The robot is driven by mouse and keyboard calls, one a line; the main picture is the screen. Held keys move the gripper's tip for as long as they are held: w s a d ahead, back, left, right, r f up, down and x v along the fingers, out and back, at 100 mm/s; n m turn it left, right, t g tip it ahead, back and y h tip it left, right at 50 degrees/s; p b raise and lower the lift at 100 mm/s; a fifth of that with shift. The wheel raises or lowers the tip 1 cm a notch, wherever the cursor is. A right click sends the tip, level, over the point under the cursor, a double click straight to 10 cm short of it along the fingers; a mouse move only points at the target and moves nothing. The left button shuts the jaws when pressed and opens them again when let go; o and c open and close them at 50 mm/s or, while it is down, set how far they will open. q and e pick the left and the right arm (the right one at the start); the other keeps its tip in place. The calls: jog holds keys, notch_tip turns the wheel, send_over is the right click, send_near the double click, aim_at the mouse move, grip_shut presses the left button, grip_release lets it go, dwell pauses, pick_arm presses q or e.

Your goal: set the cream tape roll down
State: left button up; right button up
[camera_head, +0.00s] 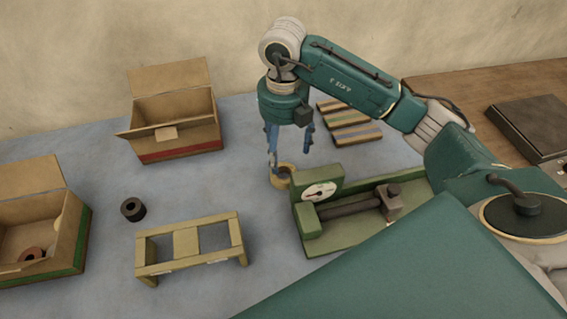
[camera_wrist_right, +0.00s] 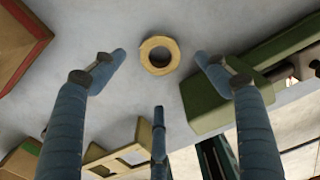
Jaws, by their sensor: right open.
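The cream tape roll (camera_head: 281,176) lies flat on the blue-grey table, left of the green machine. In the right wrist view the cream tape roll (camera_wrist_right: 159,56) shows whole, with its round hole facing the camera. My right gripper (camera_head: 288,150) points down just above the roll, open, its blue fingers spread. In the wrist view the right gripper's fingertips (camera_wrist_right: 160,62) stand apart on both sides of the roll, with gaps, and nothing is held. My left gripper is not in view.
The green machine (camera_head: 330,235) with a spindle stands close to the right of the roll. A wooden stand (camera_head: 190,243), a black roll (camera_head: 133,209) and two open cartons (camera_head: 175,130) are to the left. A striped rack (camera_head: 349,120) is behind. Bare table lies around the roll's left side.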

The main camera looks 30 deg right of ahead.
jog(key=shift+r, duration=1.5)
